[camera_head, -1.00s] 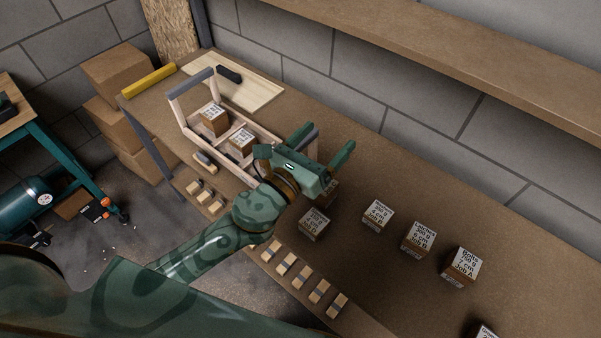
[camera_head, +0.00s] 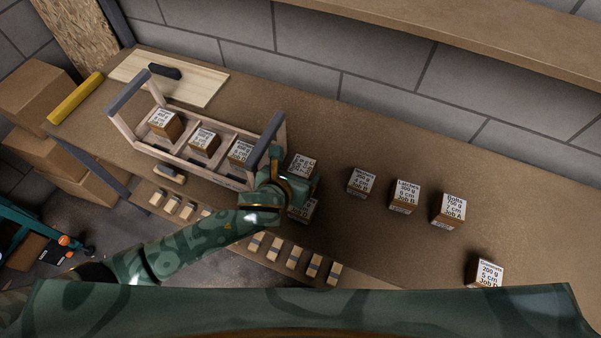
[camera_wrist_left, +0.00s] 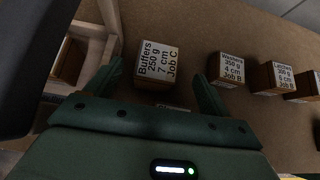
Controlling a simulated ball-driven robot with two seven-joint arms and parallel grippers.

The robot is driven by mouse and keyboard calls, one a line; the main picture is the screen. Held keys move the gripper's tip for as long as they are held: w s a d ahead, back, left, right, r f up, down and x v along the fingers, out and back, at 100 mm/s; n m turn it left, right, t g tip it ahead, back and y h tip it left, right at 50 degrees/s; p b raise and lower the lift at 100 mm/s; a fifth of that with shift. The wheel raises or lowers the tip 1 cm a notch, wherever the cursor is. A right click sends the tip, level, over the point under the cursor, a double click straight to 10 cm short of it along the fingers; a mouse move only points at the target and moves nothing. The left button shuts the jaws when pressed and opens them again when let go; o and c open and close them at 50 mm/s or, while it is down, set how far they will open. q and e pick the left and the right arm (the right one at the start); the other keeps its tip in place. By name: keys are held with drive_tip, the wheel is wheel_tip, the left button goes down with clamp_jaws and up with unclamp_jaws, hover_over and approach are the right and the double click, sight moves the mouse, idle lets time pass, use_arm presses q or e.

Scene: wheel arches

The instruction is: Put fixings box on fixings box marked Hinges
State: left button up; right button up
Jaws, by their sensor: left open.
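My left gripper (camera_head: 290,180) is open over the bench, right of the wooden carrier. In the left wrist view, a fixings box marked Buffers, 250 g, 7 cm, Job C (camera_wrist_left: 158,62) stands ahead between the open fingers, not gripped. In the head view this box (camera_head: 303,163) shows just beyond the gripper. Another fixings box (camera_head: 302,212) is partly hidden beneath the gripper. To the right stand a 4 cm Job B box (camera_head: 361,181), a Latches box (camera_head: 404,195) and a Bolts box (camera_head: 449,210). I cannot read the word Hinges on any box. My right gripper is out of view.
The wooden carrier (camera_head: 181,151) holds three boxes and has upright ends. Another box (camera_head: 487,270) stands at lower right. A wall shelf (camera_head: 450,48) overhangs the back. Bench between right-hand boxes and wall is clear.

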sight(301, 166)
use_arm(q)
drive_tip(key=b+x, duration=0.2)
drive_tip(key=x, duration=0.4)
drive_tip(key=shift+w+a+f+b, duration=0.1)
drive_tip(key=shift+a+f+b, duration=0.05)
drive_tip(key=shift+f+b, duration=0.15)
drive_tip(key=shift+r, duration=0.1)
drive_tip(key=shift+c, duration=0.3)
drive_tip(key=c, duration=1.3)
drive_tip(key=shift+o, duration=0.2)
drive_tip(key=shift+r, duration=0.1)
